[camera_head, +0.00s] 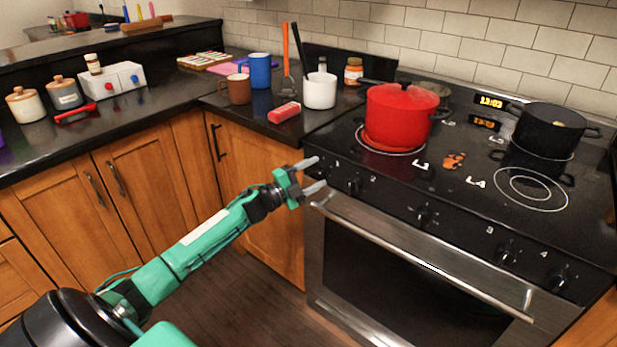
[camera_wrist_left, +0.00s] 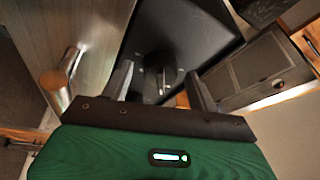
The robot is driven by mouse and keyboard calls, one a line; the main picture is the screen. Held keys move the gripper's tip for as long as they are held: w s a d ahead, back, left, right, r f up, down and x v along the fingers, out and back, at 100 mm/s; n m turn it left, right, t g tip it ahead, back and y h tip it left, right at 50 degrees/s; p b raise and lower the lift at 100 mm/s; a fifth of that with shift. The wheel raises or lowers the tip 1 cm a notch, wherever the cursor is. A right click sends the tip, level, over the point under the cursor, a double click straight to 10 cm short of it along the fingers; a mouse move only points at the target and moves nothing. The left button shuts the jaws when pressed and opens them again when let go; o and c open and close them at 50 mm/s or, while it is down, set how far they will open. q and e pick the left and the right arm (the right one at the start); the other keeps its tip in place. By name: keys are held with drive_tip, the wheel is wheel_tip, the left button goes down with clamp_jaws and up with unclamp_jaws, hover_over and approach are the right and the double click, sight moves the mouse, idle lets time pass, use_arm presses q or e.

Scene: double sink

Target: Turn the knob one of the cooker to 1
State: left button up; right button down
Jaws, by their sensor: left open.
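The black cooker (camera_head: 470,240) stands at the right, with a row of dark knobs on its sloped front panel. Knob one, at the panel's left end, shows in the left wrist view (camera_wrist_left: 160,84) between my fingers, with marks around it. The left gripper also shows in the wrist view (camera_wrist_left: 160,86); I cannot tell whether either finger touches the knob. My right gripper is not in view.
The second knob (camera_head: 353,185) is close to the right of my gripper. The steel oven handle (camera_head: 420,256) runs just below the panel. A red pot (camera_head: 398,118) and a black pot (camera_head: 548,131) stand on the cooktop. A red block (camera_head: 284,112) lies on the counter.

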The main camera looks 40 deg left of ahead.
use_arm(q)
drive_tip(key=shift+s+a+f, duration=0.15)
drive_tip(key=shift+s+a, duration=0.05)
drive_tip(key=shift+s, duration=0.25)
drive_tip(key=v, duration=1.2)
drive_tip(key=shift+s+a, duration=0.15)
drive_tip(key=shift+s, duration=0.2)
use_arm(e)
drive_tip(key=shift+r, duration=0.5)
use_arm(q)
drive_tip(key=shift+f, duration=0.1)
